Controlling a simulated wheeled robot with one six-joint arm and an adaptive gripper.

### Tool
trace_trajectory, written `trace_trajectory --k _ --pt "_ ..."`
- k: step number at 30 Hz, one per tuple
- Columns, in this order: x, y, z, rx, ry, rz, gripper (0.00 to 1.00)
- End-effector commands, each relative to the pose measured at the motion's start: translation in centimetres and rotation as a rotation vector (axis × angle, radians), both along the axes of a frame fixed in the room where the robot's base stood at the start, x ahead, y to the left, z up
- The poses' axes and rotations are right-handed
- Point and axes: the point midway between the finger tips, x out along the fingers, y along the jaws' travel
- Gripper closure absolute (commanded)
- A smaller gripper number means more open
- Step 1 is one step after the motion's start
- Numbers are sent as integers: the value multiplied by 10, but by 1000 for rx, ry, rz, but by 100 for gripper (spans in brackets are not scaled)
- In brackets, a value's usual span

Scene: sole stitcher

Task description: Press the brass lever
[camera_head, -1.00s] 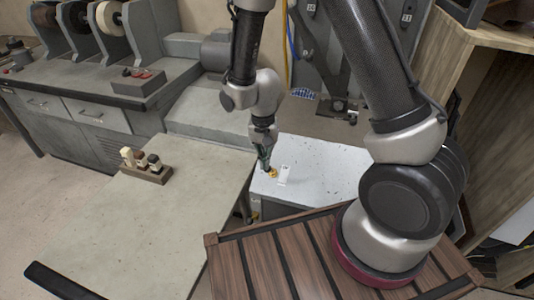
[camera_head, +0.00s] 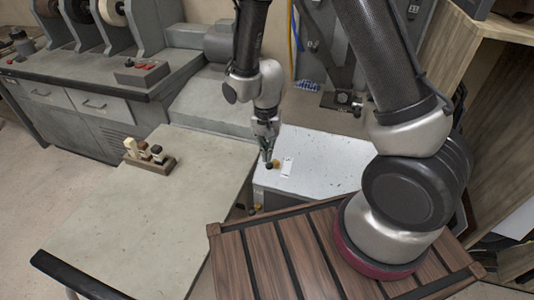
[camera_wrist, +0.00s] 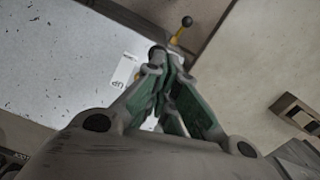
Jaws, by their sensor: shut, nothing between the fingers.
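In the head view, a small brass piece (camera_head: 276,163) shows on the white cabinet top (camera_head: 325,150), with a dark round spot at its left. My gripper (camera_head: 267,160) points down right beside it, shut and empty; I cannot tell whether it touches. In the head view, a small brass part (camera_head: 257,208) shows low at the cabinet's near side. The fingers hide the spot just under them in the wrist view.
A white label (camera_head: 287,167) lies on the top beside the brass piece. A pale table (camera_head: 150,215) stands at left, bearing a small block with several pegs (camera_head: 150,156). The grey machine (camera_head: 335,50) rises behind the cabinet. The pale table's middle is clear.

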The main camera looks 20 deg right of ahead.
Motion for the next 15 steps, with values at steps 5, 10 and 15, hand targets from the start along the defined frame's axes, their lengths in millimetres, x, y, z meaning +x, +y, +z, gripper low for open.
trace_trajectory --k 5,10,15 --pt "18 -12 28 2 -5 -3 100" --pt "-5 7 58 2 -4 5 100" --pt "-23 20 83 2 -3 3 100"
